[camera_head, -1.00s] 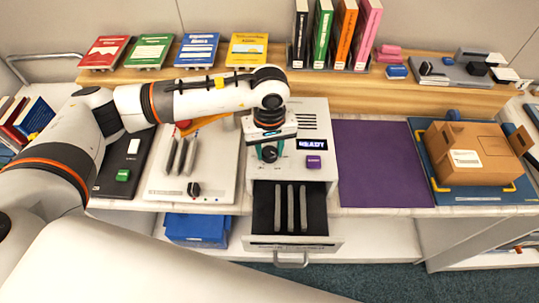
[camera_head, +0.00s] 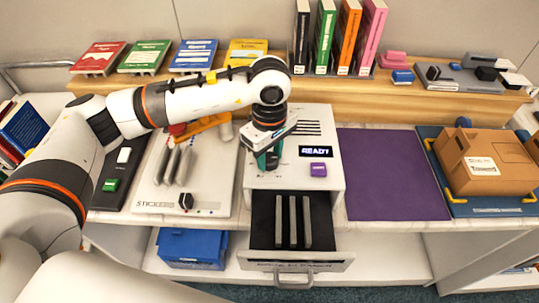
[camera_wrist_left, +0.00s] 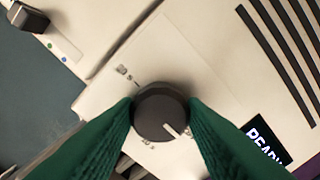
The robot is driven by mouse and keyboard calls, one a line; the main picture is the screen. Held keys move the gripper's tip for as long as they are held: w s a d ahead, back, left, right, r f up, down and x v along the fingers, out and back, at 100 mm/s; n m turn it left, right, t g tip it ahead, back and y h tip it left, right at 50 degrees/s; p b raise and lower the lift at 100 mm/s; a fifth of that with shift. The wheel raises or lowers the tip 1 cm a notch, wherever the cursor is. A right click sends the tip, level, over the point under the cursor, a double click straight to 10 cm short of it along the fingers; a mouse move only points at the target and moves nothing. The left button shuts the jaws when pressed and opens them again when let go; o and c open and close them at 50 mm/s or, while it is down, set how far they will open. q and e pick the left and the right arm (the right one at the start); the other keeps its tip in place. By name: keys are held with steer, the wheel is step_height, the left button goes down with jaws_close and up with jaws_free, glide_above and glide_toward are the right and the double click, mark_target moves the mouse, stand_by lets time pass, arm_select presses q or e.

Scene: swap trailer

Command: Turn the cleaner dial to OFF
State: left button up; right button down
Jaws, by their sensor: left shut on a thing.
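The cleaner (camera_head: 322,170) is a white box with a display (camera_head: 316,151) that reads READY. Its dark round dial (camera_wrist_left: 161,110) sits between the green fingertips of my left gripper (camera_wrist_left: 160,108) in the left wrist view, and both fingers touch its sides. The dial's pale pointer line shows at its lower right edge in that view. In the head view my left gripper (camera_head: 268,158) hides the dial. My right gripper does not show.
The cleaner's drawer (camera_head: 343,262) is pulled out at the front, with several grey slabs inside. A purple button (camera_head: 318,170) is beside the dial. A stickers board (camera_head: 152,205) lies to the left, a purple mat (camera_head: 392,175) to the right, and a brown box (camera_head: 510,178) beyond it.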

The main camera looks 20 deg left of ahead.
mark_target(270, 158)
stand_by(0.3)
arm_select(q)
steer(key=o, duration=1)
step_height(270, 158, up, 12)
steer(key=shift+r+b, duration=0.1)
steer(key=shift+b, duration=0.95)
